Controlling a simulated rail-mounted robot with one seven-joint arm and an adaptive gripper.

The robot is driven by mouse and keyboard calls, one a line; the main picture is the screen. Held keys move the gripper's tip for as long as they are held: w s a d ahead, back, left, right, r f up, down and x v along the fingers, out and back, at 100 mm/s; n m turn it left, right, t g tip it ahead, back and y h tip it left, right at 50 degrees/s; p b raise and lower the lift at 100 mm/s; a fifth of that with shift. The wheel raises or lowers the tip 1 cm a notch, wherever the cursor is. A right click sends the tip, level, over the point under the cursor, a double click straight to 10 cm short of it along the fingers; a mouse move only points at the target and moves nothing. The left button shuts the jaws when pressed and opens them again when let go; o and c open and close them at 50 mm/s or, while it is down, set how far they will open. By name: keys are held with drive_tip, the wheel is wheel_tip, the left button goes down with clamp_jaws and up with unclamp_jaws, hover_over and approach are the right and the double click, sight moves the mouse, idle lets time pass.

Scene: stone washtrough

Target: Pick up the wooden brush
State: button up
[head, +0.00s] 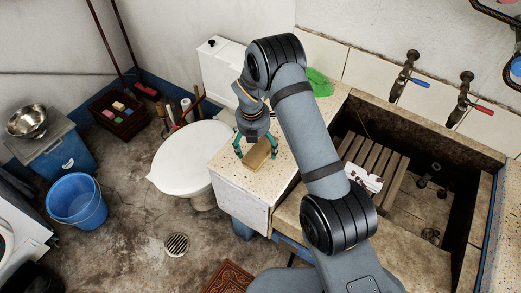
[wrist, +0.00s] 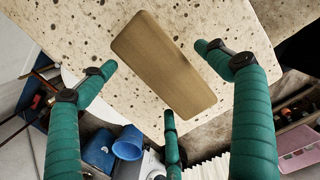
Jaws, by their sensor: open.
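The wooden brush (head: 259,155) lies on the speckled stone ledge (head: 226,160), left of the sunken basin. In the wrist view the brush (wrist: 163,64) shows as a plain brown block lying at a slant; no bristles are visible. My gripper (head: 256,147) is over the brush with its green fingers spread. In the wrist view my gripper (wrist: 158,72) is open, with fingers left, right and below the brush in the picture. I cannot tell how much height separates the fingertips from the ledge.
A green cloth (head: 319,83) lies farther back on the ledge. The basin holds a slatted wooden board (head: 372,165); two taps (head: 404,75) stick out from the wall behind. A white toilet (head: 190,158) stands left of the ledge. A blue bucket (head: 77,200) is on the floor.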

drive_tip(key=shift+f, duration=0.35)
drive_tip(key=shift+c, duration=0.8)
drive_tip(key=c, duration=1.1)
